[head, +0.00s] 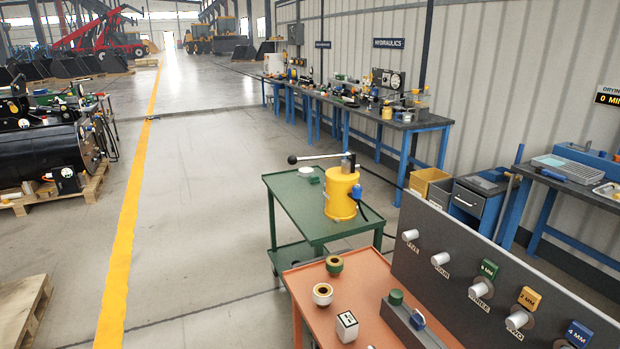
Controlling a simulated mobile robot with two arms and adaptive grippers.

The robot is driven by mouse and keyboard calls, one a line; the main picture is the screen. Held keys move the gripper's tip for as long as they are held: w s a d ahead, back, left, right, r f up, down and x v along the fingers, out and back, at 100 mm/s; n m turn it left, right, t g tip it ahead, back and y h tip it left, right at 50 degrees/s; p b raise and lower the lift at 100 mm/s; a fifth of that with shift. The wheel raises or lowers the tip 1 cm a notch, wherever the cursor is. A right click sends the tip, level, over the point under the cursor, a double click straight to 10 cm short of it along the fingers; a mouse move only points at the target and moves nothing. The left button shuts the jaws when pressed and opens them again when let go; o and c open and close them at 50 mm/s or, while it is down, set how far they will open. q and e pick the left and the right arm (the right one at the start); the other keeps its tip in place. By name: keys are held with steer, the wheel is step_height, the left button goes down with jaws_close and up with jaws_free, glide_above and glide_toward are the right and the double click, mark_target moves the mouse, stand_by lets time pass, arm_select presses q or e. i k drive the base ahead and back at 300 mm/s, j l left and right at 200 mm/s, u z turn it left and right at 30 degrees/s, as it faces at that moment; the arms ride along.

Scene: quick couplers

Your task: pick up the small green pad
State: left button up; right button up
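I see more than one small green thing. A short green round piece (395,297) sits on the far end of a dark grey block (410,322) on the orange table. A flat green tag marked with a number and MM (489,269) is on the dark peg panel (440,250), above a pale peg. I cannot tell from this view which of these is the pad. Neither of my grippers shows.
The orange table (345,295) also holds a pale ring (322,294) and a white block (347,327). A green cart (290,190) with a yellow pump (342,195) stands behind it. Blue-legged benches (440,124) line the wall. Open floor lies left of the cart.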

mark_target(315, 178)
steer(key=i+j, duration=0.15)
steer(key=j, duration=0.2)
steer(key=i+j, duration=0.15)
steer(key=j, duration=0.25)
steer(key=i+j+u, duration=0.1)
steer(key=j, duration=0.25)
steer(key=i+j+u, duration=0.25)
steer(key=i, duration=0.4)
steer(key=i+j+u, duration=0.2)
steer(key=i, duration=0.45)
steer(key=i+j+u, duration=0.25)
steer(key=i, duration=0.45)
steer(key=i+z, duration=0.3)
steer(key=i, duration=0.3)
steer(key=i+j+z, duration=0.1)
steer(key=i+z, duration=0.25)
steer(key=i, duration=0.2)
steer(key=i+j+z, duration=0.3)
steer(key=i, duration=0.25)
